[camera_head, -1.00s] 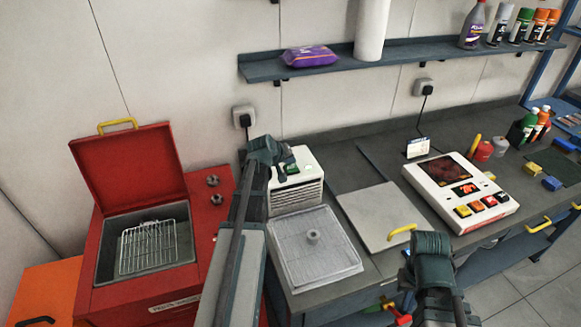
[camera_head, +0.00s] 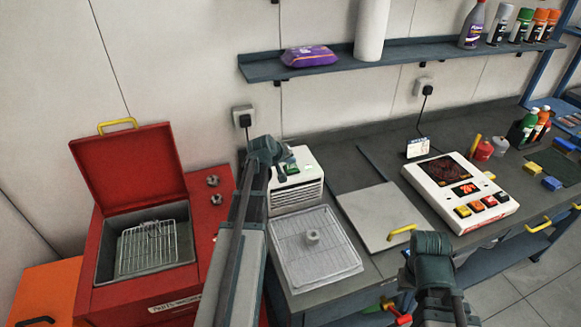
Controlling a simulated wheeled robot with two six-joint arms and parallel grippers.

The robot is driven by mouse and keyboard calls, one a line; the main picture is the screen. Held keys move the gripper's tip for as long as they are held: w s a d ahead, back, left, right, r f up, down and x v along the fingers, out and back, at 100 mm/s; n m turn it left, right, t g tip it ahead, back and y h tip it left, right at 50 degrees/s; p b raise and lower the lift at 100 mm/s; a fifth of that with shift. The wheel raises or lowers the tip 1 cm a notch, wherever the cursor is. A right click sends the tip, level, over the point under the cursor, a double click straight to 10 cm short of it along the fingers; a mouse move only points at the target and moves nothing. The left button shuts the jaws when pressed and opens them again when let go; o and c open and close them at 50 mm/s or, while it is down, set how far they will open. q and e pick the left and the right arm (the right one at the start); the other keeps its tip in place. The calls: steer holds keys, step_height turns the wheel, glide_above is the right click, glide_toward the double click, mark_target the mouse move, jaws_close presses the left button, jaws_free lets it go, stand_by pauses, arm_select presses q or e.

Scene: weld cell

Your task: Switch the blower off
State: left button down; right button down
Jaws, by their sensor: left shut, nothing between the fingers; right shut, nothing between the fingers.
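The blower (camera_head: 297,195) is a white box with a slatted front grille. It stands at the back of the bench, behind a clear tray. A green switch (camera_head: 292,170) shows on its top. My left gripper (camera_head: 287,163) is shut and empty, with its fingertips over the top of the blower at the switch. Whether the fingertips touch the switch I cannot tell. The gripper and wrist hide part of the blower's left side. My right gripper is low at the front of the bench; its wrist (camera_head: 432,262) shows, but its fingertips are hard to make out.
A clear tray (camera_head: 340,272) with a small grey round part sits in front of the blower. A red parts washer (camera_head: 130,170) with its lid open stands at left. A white control panel (camera_head: 497,212) and a flat grey lid (camera_head: 365,205) with yellow handle lie at right.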

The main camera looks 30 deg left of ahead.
mark_target(290, 169)
arm_select(q)
steer(key=shift+f, duration=0.1)
steer(key=shift+f+b, duration=0.35)
steer(key=shift+b, duration=0.1)
steer(key=shift+f+b, duration=0.3)
stand_by(0.6)
steer(key=shift+r, duration=0.15)
steer(key=shift+r+p, duration=0.65)
steer(key=shift+p, duration=0.15)
steer(key=shift+r, duration=0.1)
step_height(290, 169, up, 6)
steer(key=p, duration=0.6)
